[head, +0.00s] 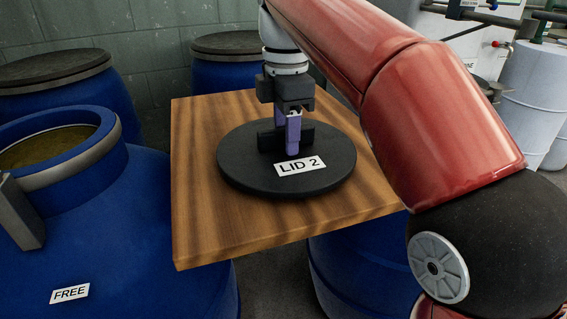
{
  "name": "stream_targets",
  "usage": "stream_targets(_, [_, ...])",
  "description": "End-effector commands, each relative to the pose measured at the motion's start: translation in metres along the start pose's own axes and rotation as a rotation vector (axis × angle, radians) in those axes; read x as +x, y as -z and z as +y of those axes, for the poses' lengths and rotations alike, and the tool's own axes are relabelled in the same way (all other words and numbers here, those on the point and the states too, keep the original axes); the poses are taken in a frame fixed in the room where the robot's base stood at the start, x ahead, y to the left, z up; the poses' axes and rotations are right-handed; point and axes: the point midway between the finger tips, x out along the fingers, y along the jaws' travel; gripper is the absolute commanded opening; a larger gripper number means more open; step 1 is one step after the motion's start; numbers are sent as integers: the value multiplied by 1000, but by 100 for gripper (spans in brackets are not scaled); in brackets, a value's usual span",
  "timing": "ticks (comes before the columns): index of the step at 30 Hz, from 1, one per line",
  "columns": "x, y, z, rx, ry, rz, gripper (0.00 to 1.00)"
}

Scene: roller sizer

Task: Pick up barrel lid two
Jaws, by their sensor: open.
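Barrel lid two (240,170) is a black round disc labelled "LID 2". It lies flat on a wooden board in the head view, with a dark raised handle (307,136) at its middle. My gripper (293,148) points down over the middle of the lid. Its purple finger is in front of the handle and overlaps it in the picture. The other finger is largely hidden. My gripper is open. I cannot tell whether the fingers touch the handle.
The wooden board (200,225) rests above blue barrels. An open blue barrel (130,220) labelled "FREE" stands at left. Lidded blue barrels (60,85) stand behind, near a grey block wall (165,40). White drums (525,95) stand at the right, behind my red arm.

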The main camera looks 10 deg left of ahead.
Motion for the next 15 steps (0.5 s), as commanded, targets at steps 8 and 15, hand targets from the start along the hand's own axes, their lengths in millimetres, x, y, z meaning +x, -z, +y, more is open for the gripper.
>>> stream_targets(8, [-1,0,0,-1,-2,1,42])
stream_targets(15, [1,0,0,-1,-1,1,39])
